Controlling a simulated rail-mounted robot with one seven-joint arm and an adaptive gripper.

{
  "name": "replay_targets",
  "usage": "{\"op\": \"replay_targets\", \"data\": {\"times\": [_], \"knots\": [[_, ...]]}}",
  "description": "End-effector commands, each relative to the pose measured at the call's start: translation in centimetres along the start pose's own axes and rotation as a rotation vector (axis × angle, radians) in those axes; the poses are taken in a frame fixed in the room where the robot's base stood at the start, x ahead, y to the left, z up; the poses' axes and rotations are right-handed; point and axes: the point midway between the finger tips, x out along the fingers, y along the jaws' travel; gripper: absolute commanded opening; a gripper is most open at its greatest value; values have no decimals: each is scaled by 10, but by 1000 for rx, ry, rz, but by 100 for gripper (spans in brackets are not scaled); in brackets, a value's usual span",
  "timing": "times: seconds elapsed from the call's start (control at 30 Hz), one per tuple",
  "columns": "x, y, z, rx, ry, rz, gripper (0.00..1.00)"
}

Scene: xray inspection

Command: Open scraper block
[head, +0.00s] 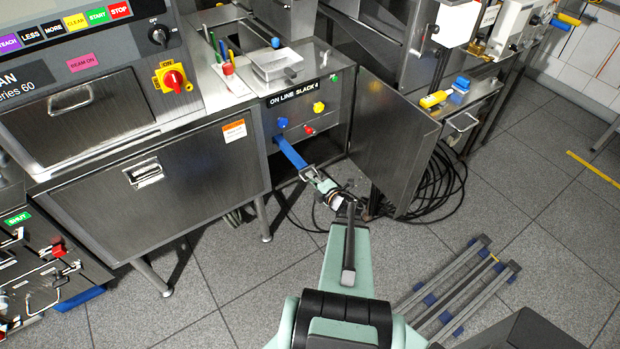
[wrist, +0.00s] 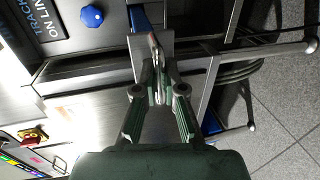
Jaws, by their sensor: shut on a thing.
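A blue bar (head: 291,153) slopes out of the front of the steel cabinet labelled ON LINE SLACK. It ends in a metal piece with a handle, which looks like the scraper block. In the wrist view the blue bar (wrist: 140,17) runs into a metal plate, with a looped metal handle (wrist: 155,52) in front of it. My gripper (head: 318,182) is at the bar's outer end. In the wrist view my gripper (wrist: 160,80) is shut on the handle, a finger on each side. Where the bar joins the cabinet is partly hidden.
An open steel door (head: 393,140) stands close to the right of my gripper. Blue (head: 283,122), yellow (head: 319,107) and red (head: 308,130) knobs sit above the bar. Black cables (head: 445,185) lie coiled behind the door. A metal rail frame (head: 465,290) lies at lower right.

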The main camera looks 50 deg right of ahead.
Motion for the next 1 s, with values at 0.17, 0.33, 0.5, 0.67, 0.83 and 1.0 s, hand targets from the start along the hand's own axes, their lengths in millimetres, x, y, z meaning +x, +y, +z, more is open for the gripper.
{"op": "replay_targets", "data": {"times": [0.17,0.33,0.5,0.67,0.83,1.0], "knots": [[0,0,0,-1,1,0,23],[0,0,0,-1,0,0,35],[0,0,0,0,-1,0,35],[-12,0,0,0,-3,-1,35],[-38,1,0,1,-4,-1,35],[-61,0,0,0,-3,-1,35]]}}
